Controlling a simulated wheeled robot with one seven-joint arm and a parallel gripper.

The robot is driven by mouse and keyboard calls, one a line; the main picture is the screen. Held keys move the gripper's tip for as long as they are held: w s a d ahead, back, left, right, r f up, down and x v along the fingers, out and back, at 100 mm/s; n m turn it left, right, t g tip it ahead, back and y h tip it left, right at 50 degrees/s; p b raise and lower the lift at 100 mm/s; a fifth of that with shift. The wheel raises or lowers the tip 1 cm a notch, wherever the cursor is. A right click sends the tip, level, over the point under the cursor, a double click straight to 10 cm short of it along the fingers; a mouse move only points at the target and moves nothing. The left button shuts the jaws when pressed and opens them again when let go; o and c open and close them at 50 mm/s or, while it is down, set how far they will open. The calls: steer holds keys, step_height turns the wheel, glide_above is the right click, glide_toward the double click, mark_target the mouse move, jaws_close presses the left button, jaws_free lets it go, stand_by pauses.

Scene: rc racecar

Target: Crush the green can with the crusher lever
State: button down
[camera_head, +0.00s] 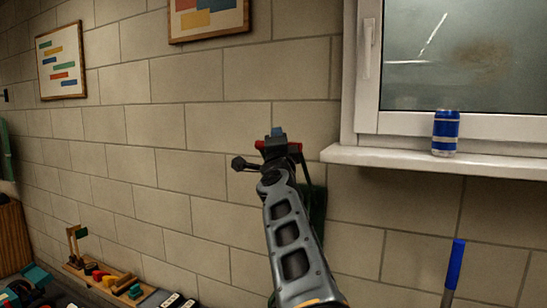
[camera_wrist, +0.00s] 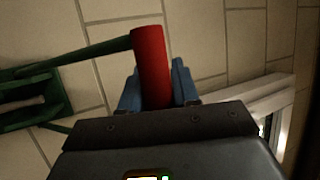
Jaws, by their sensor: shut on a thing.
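My gripper (camera_head: 278,137) is up in front of the block wall. In the wrist view its blue fingers (camera_wrist: 157,88) are shut on the red grip of the crusher lever (camera_wrist: 152,65). The lever's dark green arm runs from the grip to the left. The dark green crusher body (camera_wrist: 32,118) is at the left edge of the wrist view, with a pale strip in its opening that I cannot identify. In the head view the red grip (camera_head: 294,147) shows at my gripper, and my arm hides most of the crusher. I cannot make out the green can in either view.
A blue can (camera_head: 445,133) stands on the white windowsill (camera_head: 400,160) at the right. A blue handle on a grey rod (camera_head: 455,265) stands at the lower right. Toys and blocks (camera_head: 115,280) lie at the lower left. Framed pictures (camera_head: 61,60) hang on the wall.

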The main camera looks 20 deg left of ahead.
steer(key=shift+w+d+f, duration=0.2)
steer(key=shift+w+f, duration=0.3)
steer(key=shift+w, duration=0.1)
steer(key=shift+w+d+r, duration=0.1)
steer(key=shift+w+d, duration=0.05)
steer(key=shift+w, duration=0.1)
stand_by(1.0)
steer(key=c, duration=0.9)
jaws_free()
steer(key=shift+w, duration=0.1)
